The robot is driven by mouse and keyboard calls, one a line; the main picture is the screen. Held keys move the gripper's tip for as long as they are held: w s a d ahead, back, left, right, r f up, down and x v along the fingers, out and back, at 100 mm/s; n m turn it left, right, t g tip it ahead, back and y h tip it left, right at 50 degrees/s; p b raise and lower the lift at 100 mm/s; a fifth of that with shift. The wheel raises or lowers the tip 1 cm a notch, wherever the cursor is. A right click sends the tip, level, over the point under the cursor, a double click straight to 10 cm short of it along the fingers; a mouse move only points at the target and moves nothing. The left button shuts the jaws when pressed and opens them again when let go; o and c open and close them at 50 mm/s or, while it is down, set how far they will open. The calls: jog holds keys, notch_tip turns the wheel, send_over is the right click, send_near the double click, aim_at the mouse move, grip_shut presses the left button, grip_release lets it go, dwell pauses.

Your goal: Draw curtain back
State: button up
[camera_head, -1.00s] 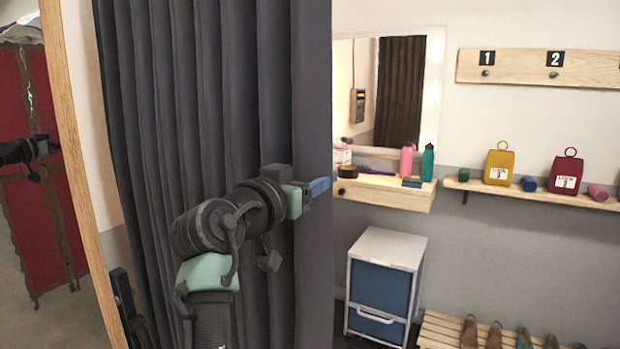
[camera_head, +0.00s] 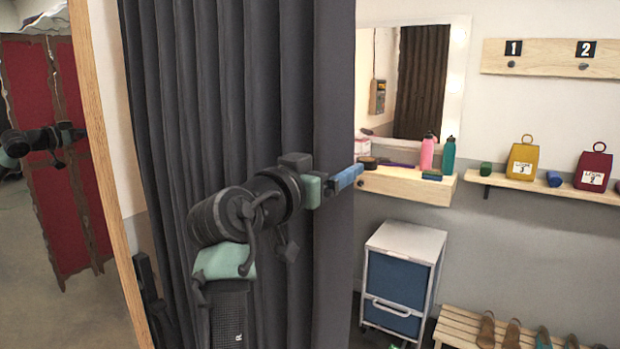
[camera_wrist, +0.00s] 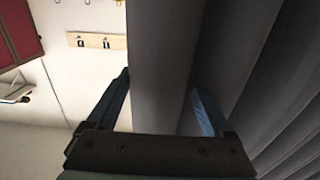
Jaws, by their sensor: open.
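A dark grey pleated curtain (camera_head: 215,120) hangs at the left and middle of the head view. Its right edge hangs beside the vanity shelf. My gripper (camera_head: 350,178) is at that right edge, with a blue finger showing. In the wrist view my gripper (camera_wrist: 160,105) is open, its two blue fingers apart. A fold of the curtain (camera_wrist: 160,60) lies between the fingers. I cannot tell whether either finger touches the cloth.
A wooden shelf (camera_head: 405,188) with bottles is right of the curtain, below a mirror (camera_head: 408,80). A blue-fronted drawer cart (camera_head: 400,285) and a shoe bench (camera_head: 450,330) stand below. A wooden frame edge (camera_head: 105,170) is at the left.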

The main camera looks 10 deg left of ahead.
jog(key=b+v, duration=0.1)
jog(key=v, duration=1.1)
jog(key=shift+b, duration=0.3)
jog(key=shift+s, duration=0.1)
